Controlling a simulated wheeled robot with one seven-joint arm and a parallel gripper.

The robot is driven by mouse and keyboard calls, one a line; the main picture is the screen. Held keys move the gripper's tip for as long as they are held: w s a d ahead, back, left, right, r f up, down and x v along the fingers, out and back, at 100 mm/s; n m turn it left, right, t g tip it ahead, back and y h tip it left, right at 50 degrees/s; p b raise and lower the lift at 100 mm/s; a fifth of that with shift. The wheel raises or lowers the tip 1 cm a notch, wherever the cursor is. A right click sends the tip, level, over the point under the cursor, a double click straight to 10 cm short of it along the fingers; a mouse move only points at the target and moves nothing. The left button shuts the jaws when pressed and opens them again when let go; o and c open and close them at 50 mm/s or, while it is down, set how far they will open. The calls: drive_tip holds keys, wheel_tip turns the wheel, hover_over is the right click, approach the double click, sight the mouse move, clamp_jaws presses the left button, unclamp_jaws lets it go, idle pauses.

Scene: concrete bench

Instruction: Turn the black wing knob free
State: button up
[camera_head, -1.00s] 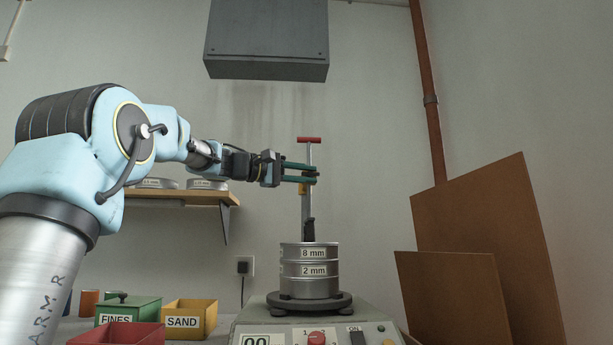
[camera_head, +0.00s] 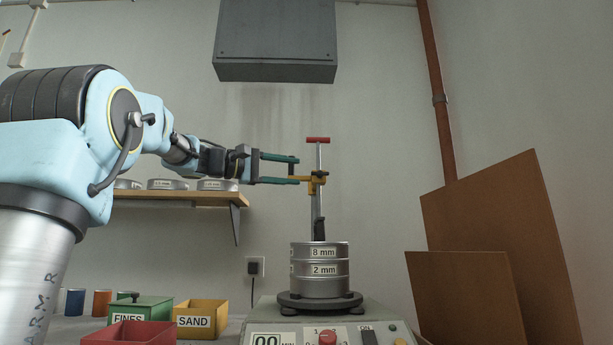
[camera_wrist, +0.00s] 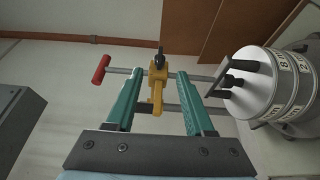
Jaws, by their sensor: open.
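A black wing knob (camera_head: 320,230) stands at the foot of the upright rod (camera_head: 319,207), on top of the stacked sieves (camera_head: 320,267). In the wrist view its two wings (camera_wrist: 239,65) spread beside the sieve lid. A yellow clamp (camera_head: 318,183) sits higher on the rod; the wrist view shows a smaller black knob (camera_wrist: 160,58) on it. My gripper (camera_head: 296,170) is open, left of the rod at clamp height, well above the wing knob. In the wrist view the yellow arm (camera_wrist: 157,100) of the clamp lies between the green fingers, apart from both.
A red crossbar (camera_head: 318,140) tops the rod. The shaker base (camera_head: 270,325) carries the sieves. A shelf (camera_head: 190,198) is behind my arm, and a grey box (camera_head: 275,45) hangs above. Bins (camera_head: 202,318) stand at lower left. Brown boards (camera_head: 485,240) lean at right.

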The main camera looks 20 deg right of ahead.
drive_tip(key=shift+s+a, duration=0.1)
drive_tip(key=shift+a, duration=1.45)
